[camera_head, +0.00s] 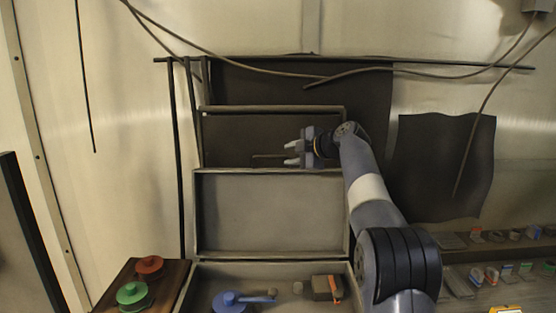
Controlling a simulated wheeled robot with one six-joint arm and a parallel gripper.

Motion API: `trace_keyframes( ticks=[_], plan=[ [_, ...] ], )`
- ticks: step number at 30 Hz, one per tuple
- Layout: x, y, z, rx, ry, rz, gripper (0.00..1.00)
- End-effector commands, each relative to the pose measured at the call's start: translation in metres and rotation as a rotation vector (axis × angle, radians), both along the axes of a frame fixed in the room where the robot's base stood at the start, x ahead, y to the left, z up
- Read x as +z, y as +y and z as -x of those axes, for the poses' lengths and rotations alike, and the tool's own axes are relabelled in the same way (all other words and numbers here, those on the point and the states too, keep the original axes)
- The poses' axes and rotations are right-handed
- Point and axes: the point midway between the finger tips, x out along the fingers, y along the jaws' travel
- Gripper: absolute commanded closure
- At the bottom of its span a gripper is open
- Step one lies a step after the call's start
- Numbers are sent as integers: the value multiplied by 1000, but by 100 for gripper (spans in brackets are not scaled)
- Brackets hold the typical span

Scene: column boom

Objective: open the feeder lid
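A grey framed panel (270,212) stands upright behind a shallow open tray (192,285). Above it is a dark recessed panel (235,130) with a thin bar handle (266,155). Which of these panels is the feeder lid I cannot tell for certain. My gripper (291,154) is at the top edge of the grey panel, in front of the dark one, with its fingers pointing left. The two fingers are apart, one above the other. The bar's right end runs up to the fingers; whether it lies between them or behind them is unclear.
The tray holds a blue round part (228,302) and a brown block (324,287). Red (149,265) and green (131,293) knobs sit on a wooden board at left. Cables (230,63) hang across the wall. Small parts line shelves at right.

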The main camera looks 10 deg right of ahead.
Motion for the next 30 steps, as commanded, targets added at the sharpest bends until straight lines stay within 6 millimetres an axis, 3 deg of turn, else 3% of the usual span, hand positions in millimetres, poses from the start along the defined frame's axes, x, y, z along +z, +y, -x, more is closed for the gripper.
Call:
trace_keyframes(
  ticks=[6,20,30],
  plan=[
    [-19,14,-16,-141,-131,84,68],
    [-23,22,-29,-241,-248,162,68],
    [-31,35,-69,-241,-245,161,68]
  ],
)
